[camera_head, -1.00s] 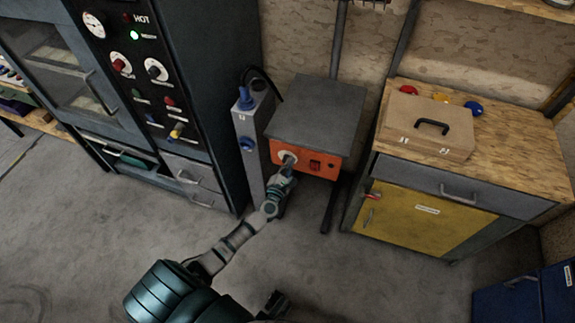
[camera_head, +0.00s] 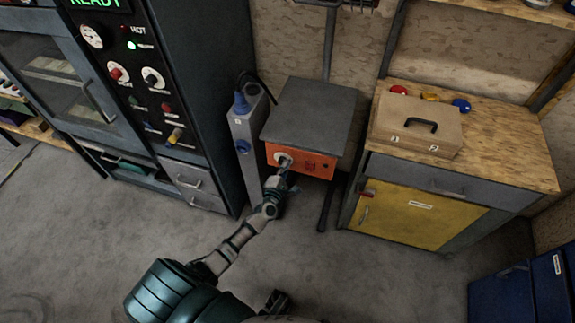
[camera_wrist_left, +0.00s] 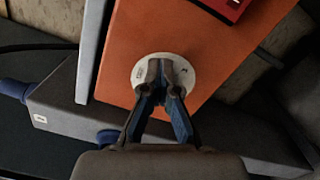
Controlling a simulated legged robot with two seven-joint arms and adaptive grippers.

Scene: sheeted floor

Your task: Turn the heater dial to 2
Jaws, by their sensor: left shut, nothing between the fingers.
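The heater is an orange-fronted box (camera_head: 313,164) with a grey top, standing between a grey post and a wooden-topped cabinet. Its round white dial (camera_head: 283,158) is on the left part of the orange front. The dial also shows in the left wrist view (camera_wrist_left: 187,76), partly hidden by my fingers. My left gripper (camera_head: 284,172) is just in front of and below the dial in the head view. In the left wrist view its fingertips (camera_wrist_left: 160,70) are together over the dial face, with nothing held. I cannot tell whether they touch it. The dial's pointer setting is not readable.
A grey post with blue plugs (camera_head: 246,130) stands close left of the heater. A dark oven panel with knobs (camera_head: 140,85) is further left. A yellow-door cabinet (camera_head: 415,212) with a tan case (camera_head: 415,132) is at right. The floor in front is clear.

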